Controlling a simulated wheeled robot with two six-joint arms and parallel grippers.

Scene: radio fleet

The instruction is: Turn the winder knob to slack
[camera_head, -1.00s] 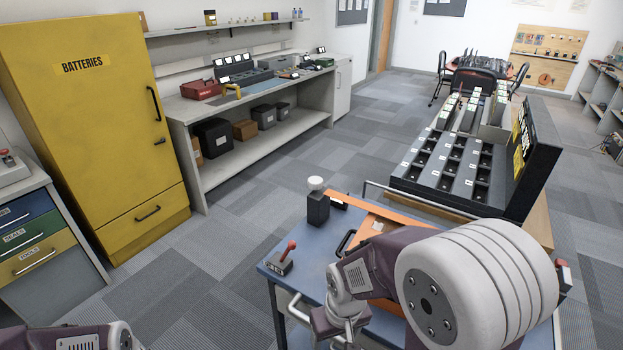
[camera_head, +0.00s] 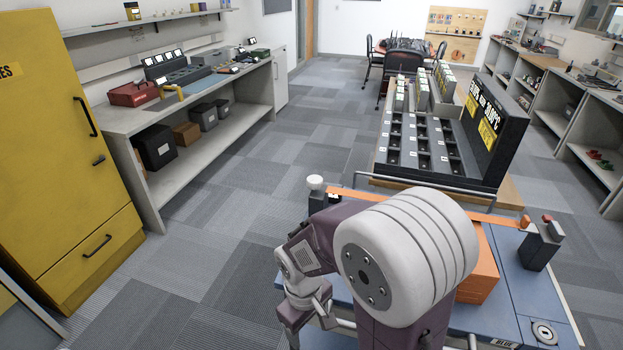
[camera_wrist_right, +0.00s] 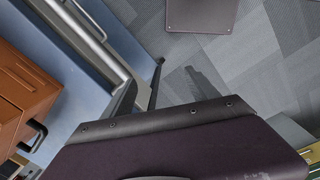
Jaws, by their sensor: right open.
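Orange webbing (camera_head: 370,196) runs across the blue-topped cart (camera_head: 515,285), partly behind my right arm. At its left end stands a dark post with a pale round knob (camera_head: 316,183). At its right end stands a dark block (camera_head: 540,247) with a red-topped and an orange knob. I cannot tell for certain which knob is the winder knob. My right gripper (camera_head: 296,332) hangs at the cart's left side, apart from these knobs; in the wrist view its open fingers (camera_wrist_right: 170,92) are empty, over the floor beside the cart's rail. My left gripper is out of view.
An orange box (camera_head: 480,268) sits on the cart behind my arm; its handled face shows in the wrist view (camera_wrist_right: 22,85). A slotted rack (camera_head: 425,150) stands beyond the cart. A yellow cabinet (camera_head: 60,180) and a workbench (camera_head: 195,110) stand left. Carpet between is clear.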

